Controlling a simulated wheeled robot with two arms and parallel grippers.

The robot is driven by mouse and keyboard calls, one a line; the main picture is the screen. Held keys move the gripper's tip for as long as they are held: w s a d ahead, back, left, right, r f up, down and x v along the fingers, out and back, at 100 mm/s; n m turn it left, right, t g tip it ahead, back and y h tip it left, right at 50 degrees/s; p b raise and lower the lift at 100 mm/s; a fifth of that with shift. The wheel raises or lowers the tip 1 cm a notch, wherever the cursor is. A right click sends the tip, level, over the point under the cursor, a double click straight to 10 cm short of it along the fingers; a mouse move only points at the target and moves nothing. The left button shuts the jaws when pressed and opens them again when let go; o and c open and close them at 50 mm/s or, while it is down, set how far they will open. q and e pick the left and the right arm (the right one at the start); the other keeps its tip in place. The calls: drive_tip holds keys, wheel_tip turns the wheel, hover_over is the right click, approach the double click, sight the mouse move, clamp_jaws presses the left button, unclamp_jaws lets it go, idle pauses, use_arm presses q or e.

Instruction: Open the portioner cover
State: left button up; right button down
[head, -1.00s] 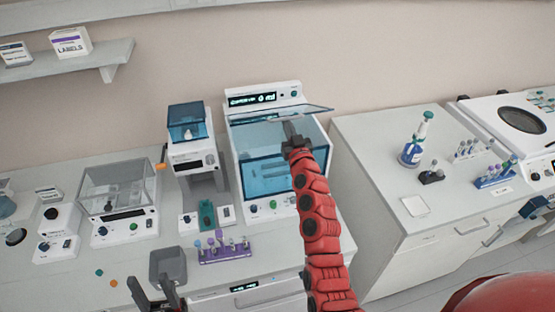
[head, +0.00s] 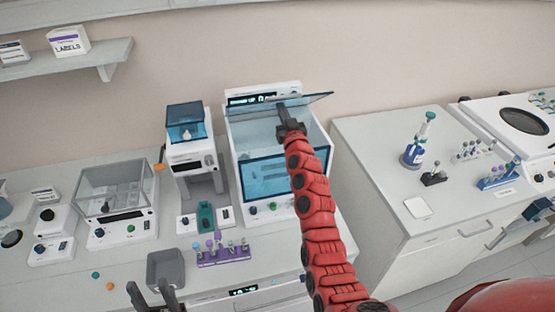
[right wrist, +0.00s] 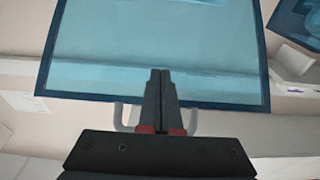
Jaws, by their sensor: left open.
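The portioner appears to be the large white machine (head: 236,160) with blue clear panels and a lit display. Its blue clear cover (head: 312,101) is raised and tilted above the open top; it fills much of the right wrist view (right wrist: 160,45). My right gripper (head: 283,108) is at the cover's edge. In the right wrist view its fingers (right wrist: 158,75) are together over the cover's lower edge. A grey handle (right wrist: 119,118) shows on both sides of them; whether they grip it is hidden. My left gripper (head: 152,288) is open and empty, low at the bench's front.
A smaller device with a blue top (head: 186,120) and a clear-boxed device (head: 116,190) stand to the left. A purple tube rack (head: 224,254) and a grey tray (head: 165,268) lie in front. A bottle (head: 418,145) and tube racks stand on the right bench.

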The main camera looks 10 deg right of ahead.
drive_tip(key=w+b, duration=0.3)
drive_tip(key=w, duration=0.1)
drive_tip(key=shift+f, duration=0.3)
drive_tip(key=shift+w+a+b, duration=0.1)
drive_tip(key=shift+w+b, duration=1)
drive_tip(key=shift+b, duration=0.05)
drive_tip(key=shift+w+b, duration=0.95)
drive_tip(key=shift+b, duration=0.25)
drive_tip(key=shift+w, duration=0.15)
drive_tip(key=shift+r, duration=0.15)
drive_tip(key=shift+w, duration=0.15)
